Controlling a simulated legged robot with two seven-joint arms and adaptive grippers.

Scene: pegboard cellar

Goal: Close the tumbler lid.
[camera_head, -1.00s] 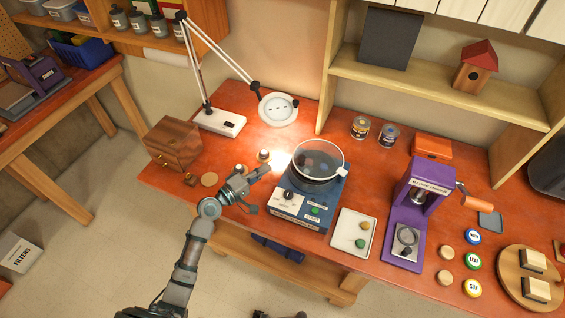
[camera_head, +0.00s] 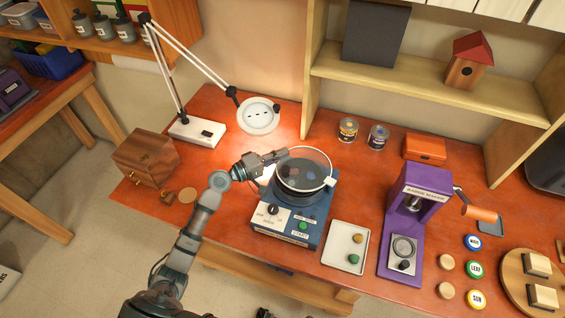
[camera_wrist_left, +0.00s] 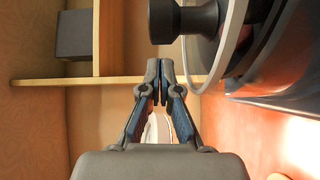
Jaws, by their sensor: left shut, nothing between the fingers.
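The tumbler (camera_head: 287,222) is a blue machine with a dark drum on top, standing on the red-brown bench in the head view. Its clear round lid (camera_head: 306,163) has a pale rim and a small white tab at the right. The lid looks tilted above the drum; the exact gap is hard to tell. My left gripper (camera_head: 284,154) is shut and empty at the lid's upper left edge; contact is unclear. In the left wrist view its closed fingertips (camera_wrist_left: 160,64) are left of the lid's rim (camera_wrist_left: 236,45), near a dark knob.
A lamp (camera_head: 258,116) hangs close behind my left gripper. A wooden box (camera_head: 146,158) stands to the left. A white tray (camera_head: 346,247) and a purple badge maker (camera_head: 405,225) stand right of the tumbler. Paint cans (camera_head: 348,130) stand behind.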

